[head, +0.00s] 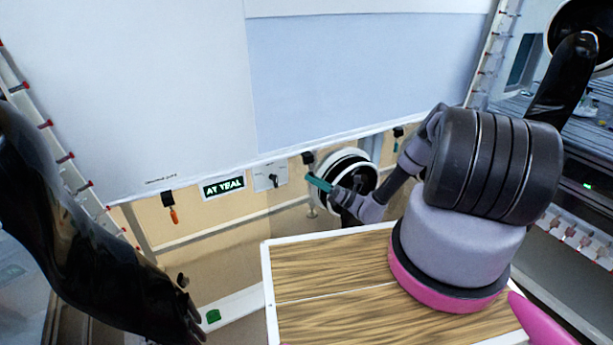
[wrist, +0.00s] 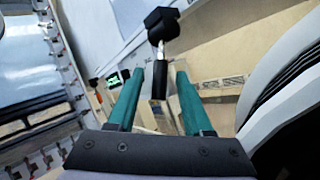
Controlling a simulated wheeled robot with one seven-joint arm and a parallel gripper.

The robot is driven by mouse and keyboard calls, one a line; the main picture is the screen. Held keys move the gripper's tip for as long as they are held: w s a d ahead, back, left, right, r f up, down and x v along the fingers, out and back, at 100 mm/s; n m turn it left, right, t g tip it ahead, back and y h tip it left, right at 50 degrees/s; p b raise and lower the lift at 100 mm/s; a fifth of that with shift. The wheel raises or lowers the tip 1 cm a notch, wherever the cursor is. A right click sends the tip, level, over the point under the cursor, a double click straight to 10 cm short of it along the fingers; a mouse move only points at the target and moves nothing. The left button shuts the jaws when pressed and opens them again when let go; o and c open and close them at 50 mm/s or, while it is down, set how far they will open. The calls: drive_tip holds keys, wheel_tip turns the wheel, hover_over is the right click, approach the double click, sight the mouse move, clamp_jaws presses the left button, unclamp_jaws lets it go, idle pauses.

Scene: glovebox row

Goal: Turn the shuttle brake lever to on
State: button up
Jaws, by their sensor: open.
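A lever with a black mount block (wrist: 161,24), a short metal stem and a black handle (wrist: 159,82) hangs straight down in the wrist view. I take it for the shuttle brake lever, but no readable label confirms this. My gripper (wrist: 159,72) is open, with one teal finger on each side of the handle and gaps showing. In the head view, the lever's black mount (head: 308,158) shows on the wall panel just above the teal fingertips of my gripper (head: 319,183). Its handle is mostly hidden there by the fingers.
An orange-handled lever (head: 174,214), a green-lit display (head: 223,187) and a rotary knob (head: 272,178) sit left on the panel. A round white-rimmed port (head: 352,168) is close by my gripper. A wood-topped surface (head: 325,270) lies below; black gloves hang at the sides.

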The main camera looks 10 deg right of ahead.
drive_tip(key=v, duration=0.7)
drive_tip(key=shift+s+d, duration=0.15)
drive_tip(key=shift+d, duration=0.1)
drive_tip(key=shift+f, duration=0.1)
